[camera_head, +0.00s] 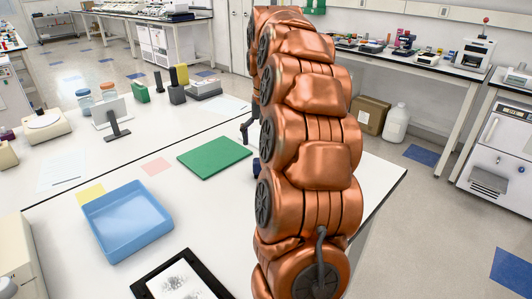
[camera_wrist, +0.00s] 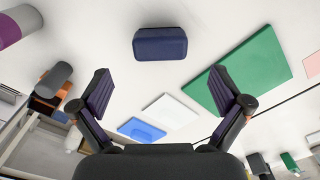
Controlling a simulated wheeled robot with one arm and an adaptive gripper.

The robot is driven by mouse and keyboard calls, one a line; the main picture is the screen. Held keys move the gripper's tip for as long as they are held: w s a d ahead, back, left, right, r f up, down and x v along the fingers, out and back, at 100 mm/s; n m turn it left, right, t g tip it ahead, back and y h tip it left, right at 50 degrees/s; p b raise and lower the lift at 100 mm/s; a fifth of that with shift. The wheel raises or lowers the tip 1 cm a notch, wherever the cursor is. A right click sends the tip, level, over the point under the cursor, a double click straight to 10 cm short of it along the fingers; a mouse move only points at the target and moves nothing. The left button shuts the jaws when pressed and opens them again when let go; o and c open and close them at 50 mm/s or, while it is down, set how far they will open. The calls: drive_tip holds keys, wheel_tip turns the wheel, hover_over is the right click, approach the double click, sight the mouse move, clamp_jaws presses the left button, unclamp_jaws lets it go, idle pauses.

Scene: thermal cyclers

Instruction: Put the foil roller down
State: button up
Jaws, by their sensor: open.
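A dark blue rounded block (camera_wrist: 160,43), which seems to be the foil roller, rests on the white table in the wrist view. In the head view a small dark blue part of it (camera_head: 256,166) shows at the left edge of my copper arm; the rest is hidden. My gripper (camera_wrist: 160,79) is open and empty, with its two dark fingers spread wide. The block lies beyond the fingertips, roughly centred between them and clear of both. In the head view my arm hides most of the gripper; a dark finger part (camera_head: 247,130) shows.
A green mat (camera_head: 214,157) lies left of my arm; it is also in the wrist view (camera_wrist: 265,62). A blue tray (camera_head: 128,222) and a black-framed picture (camera_head: 181,281) are nearer. A white card (camera_wrist: 169,111) and a grey cylinder (camera_wrist: 53,80) show in the wrist view.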

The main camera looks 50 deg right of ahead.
drive_tip(key=shift+r, duration=2.15)
